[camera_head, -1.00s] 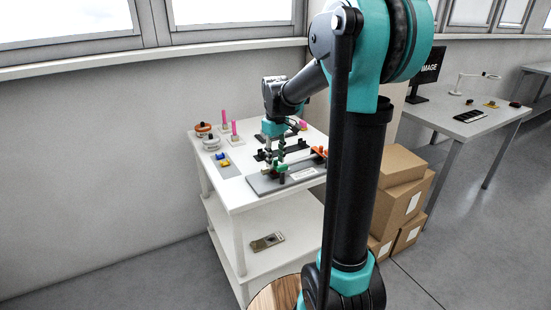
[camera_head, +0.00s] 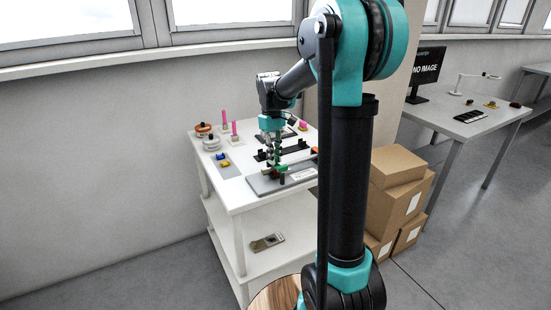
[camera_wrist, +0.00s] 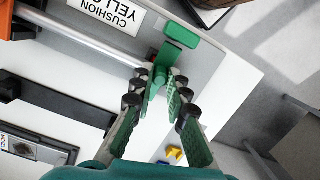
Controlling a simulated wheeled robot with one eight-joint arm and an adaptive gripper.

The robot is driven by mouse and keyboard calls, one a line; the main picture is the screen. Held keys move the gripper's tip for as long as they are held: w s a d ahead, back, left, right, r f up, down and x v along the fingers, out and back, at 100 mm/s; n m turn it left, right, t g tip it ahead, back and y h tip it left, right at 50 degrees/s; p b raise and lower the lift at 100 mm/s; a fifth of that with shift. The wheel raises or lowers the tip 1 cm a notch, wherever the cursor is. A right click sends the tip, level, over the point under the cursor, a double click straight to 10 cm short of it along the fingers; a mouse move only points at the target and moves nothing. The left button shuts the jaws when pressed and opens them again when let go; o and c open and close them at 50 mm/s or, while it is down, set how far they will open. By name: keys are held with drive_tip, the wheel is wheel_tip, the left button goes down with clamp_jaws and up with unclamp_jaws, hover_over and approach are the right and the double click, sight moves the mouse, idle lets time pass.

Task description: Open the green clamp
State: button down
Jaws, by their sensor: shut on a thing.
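The green clamp (camera_wrist: 181,32) shows in the wrist view at the end of a metal rod, by the edge of a grey plate. Its green lever (camera_wrist: 154,80) reaches down between my fingertips. My gripper (camera_wrist: 168,88) has green ribbed fingers with dark round pads, and they close around this lever. The pads hide part of the lever. In the head view, the clamp (camera_head: 281,168) is a small green shape at the front of the table fixture, with my gripper (camera_head: 273,160) pointing down at it.
An orange part (camera_wrist: 7,20) sits at the rod's other end. On the white table (camera_head: 233,190) are blue and yellow pieces (camera_head: 223,160), pink pegs (camera_head: 234,128) and round parts (camera_head: 204,129). Cardboard boxes (camera_head: 398,200) stand to the right.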

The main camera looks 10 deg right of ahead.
drive_tip(key=shift+w+a+r+g+h, duration=0.1)
drive_tip(key=shift+w+r+g+h, duration=0.15)
drive_tip(key=shift+g, duration=0.45)
drive_tip(key=shift+w+a+r+g+h, duration=0.15)
drive_tip(key=shift+w+g, duration=0.2)
drive_tip(key=shift+g, duration=0.35)
drive_tip(key=c, duration=1.5)
unclamp_jaws()
drive_tip(key=v, duration=1.2)
